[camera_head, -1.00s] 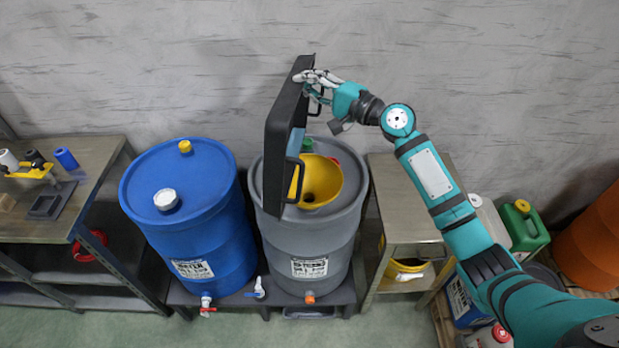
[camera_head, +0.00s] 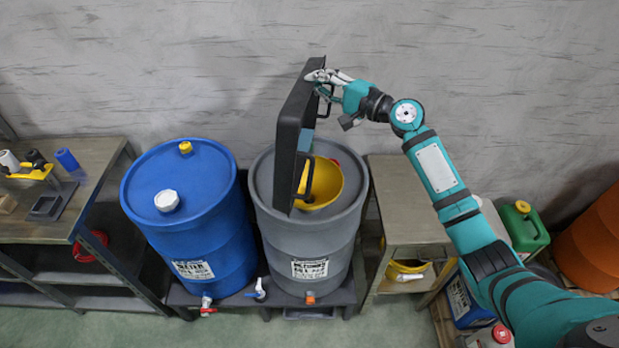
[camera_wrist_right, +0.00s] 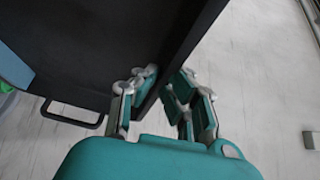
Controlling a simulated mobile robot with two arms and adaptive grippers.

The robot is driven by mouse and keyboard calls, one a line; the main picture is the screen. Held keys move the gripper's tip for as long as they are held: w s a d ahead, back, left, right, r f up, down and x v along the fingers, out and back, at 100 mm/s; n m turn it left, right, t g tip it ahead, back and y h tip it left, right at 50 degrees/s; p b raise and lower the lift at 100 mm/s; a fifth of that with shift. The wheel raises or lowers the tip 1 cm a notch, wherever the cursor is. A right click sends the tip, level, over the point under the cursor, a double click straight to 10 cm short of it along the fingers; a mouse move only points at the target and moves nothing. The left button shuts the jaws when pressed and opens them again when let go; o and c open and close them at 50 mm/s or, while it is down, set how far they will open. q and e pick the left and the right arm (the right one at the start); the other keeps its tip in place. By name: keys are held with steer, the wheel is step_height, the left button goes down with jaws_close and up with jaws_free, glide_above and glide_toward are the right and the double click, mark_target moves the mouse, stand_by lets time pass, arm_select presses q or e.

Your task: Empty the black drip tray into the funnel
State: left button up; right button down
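The black drip tray (camera_head: 293,140) is tipped up steeply on its side above the grey drum (camera_head: 260,185). The yellow funnel (camera_head: 330,186) sits on top of that drum, partly hidden by the tray and its handle. My right gripper (camera_head: 318,77) is at the tray's upper end. In the right wrist view its fingers (camera_wrist_right: 160,95) stand on either side of the tray's rim (camera_wrist_right: 175,60) and appear closed on it. A light blue patch (camera_head: 306,140) shows on the tray's inner side. My left gripper is not in view.
A blue drum (camera_head: 190,220) stands left of the grey one. A workbench (camera_head: 95,155) with small items is at the far left. A low metal table (camera_head: 405,200) stands right of the grey drum, with a green canister (camera_head: 523,228) beyond it. The wall is behind.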

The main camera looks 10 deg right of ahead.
steer(key=shift+w+d+f+m+g+p, duration=0.15)
steer(key=shift+w+d+m+p, duration=0.15)
steer(key=shift+w, duration=0.2)
steer(key=shift+w+d+r+m+g+p, duration=0.1)
steer(key=shift+w+m+g+p, duration=0.1)
steer(key=shift+w+p, duration=0.25)
steer(key=shift+w+d+f+p, duration=0.1)
steer(key=shift+w+d+p, duration=0.05)
steer(key=shift+w, duration=0.3)
steer(key=shift+w+d+p, duration=0.1)
steer(key=shift+w+p, duration=0.05)
steer(key=shift+w, duration=0.25)
stand_by(1.0)
